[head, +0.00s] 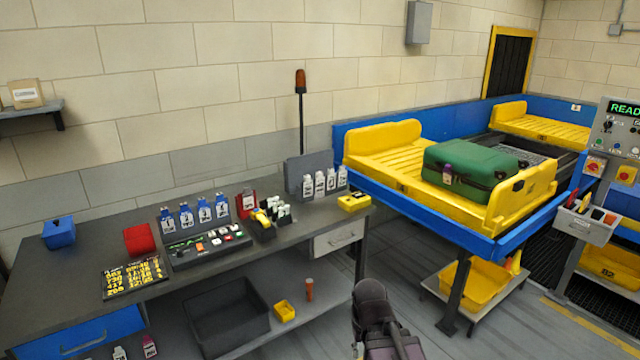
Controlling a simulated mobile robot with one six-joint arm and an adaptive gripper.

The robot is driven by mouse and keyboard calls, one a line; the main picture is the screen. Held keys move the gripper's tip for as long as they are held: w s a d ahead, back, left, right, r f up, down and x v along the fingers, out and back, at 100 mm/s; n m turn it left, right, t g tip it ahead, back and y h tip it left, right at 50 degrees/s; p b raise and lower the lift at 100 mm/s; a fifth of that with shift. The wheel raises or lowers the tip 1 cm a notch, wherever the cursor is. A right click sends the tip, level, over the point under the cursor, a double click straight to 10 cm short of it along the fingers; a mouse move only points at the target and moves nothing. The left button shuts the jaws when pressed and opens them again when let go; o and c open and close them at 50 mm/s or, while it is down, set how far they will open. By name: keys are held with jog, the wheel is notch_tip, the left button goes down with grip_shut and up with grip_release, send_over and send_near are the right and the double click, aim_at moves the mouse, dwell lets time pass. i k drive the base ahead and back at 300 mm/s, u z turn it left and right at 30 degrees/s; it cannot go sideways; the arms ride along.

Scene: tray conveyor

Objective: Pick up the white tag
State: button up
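Several white tags (320,183) with dark markings hang in a row on a grey stand (300,168) at the right end of the dark workbench. Which one is meant cannot be told. A small white item, perhaps another tag (120,353), shows on the lower shelf at the bottom left. A dark part of my arm (372,305) rises at the bottom centre, in front of the bench's right end and apart from the tags. My gripper's fingers do not show.
The workbench (215,275) also carries blue tags (195,213), a red tag (247,203), a red box (138,240) and a black tool tray (208,246). A yellow conveyor tray (384,140) with a green suitcase (470,168) stands right. The bench's left top is mostly clear.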

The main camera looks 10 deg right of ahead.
aim_at(320, 180)
jog(key=i, duration=0.9)
jog(key=z, duration=0.05)
